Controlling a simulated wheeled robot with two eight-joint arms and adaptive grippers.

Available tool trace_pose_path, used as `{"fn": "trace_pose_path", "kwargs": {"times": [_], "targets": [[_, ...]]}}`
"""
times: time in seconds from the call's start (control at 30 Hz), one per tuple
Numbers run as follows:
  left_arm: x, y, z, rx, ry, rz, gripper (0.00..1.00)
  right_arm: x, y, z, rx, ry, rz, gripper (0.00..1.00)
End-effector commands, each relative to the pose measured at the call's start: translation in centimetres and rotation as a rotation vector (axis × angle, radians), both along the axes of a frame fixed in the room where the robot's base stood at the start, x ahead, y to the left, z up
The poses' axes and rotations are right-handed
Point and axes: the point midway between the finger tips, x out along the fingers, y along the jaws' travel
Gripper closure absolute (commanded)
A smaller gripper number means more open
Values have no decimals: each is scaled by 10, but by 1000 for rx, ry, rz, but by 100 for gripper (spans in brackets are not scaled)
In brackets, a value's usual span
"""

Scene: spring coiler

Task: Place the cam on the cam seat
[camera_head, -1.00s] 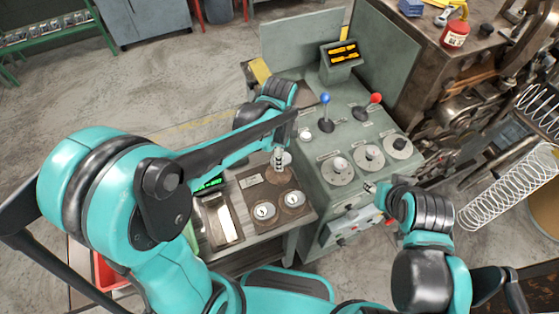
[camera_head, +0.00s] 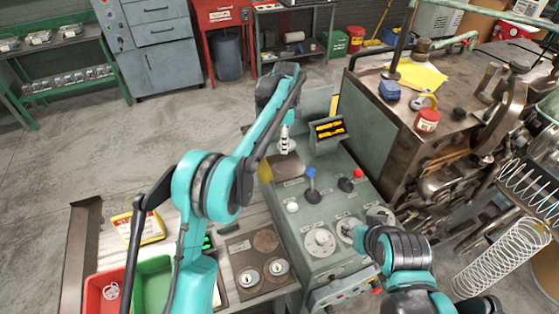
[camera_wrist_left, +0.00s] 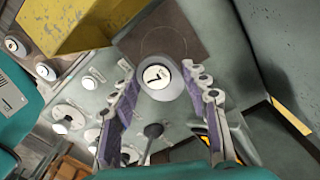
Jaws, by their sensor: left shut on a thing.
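My left gripper (camera_head: 285,134) is shut on the cam (camera_head: 287,147), a pale round disc, over the far end of the green-grey console. In the left wrist view the cam (camera_wrist_left: 160,78) shows a white face with a black mark between the two purple-padded fingers (camera_wrist_left: 161,98). A dark brown square plate with a circle outline, apparently the cam seat (camera_wrist_left: 187,27), lies beyond the cam and is partly covered by it. The plate also shows in the head view (camera_head: 286,168), below the cam. Contact between them cannot be told. My right gripper (camera_head: 350,229) is by the console dials; its fingers are unclear.
Blue (camera_head: 311,172) and red (camera_head: 357,173) knobbed levers and a display box (camera_head: 328,130) stand near the left gripper. A yellow block (camera_wrist_left: 70,22) borders the plate. Two similar discs (camera_head: 249,280) sit on the side table, beside an empty round spot (camera_head: 266,240).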

Motion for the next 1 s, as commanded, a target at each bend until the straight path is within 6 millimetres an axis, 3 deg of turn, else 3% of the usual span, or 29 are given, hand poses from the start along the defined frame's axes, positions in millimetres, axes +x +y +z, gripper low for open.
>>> {"fn": "trace_pose_path", "kwargs": {"times": [0.1, 0.3, 0.73, 1.0], "targets": [[7, -3, -4, 0, 0, -7, 90, 0, 0, 2, 0, 0, 0, 60], [8, -4, -43, 0, 0, -9, 90, 0, 0, -5, 0, 0, 0, 60], [7, -3, -93, 0, 0, -8, 90, 0, 0, -11, 0, 0, 0, 60], [7, -3, -99, 0, 0, -8, 90, 0, 0, -11, 0, 0, 0, 60]]}}
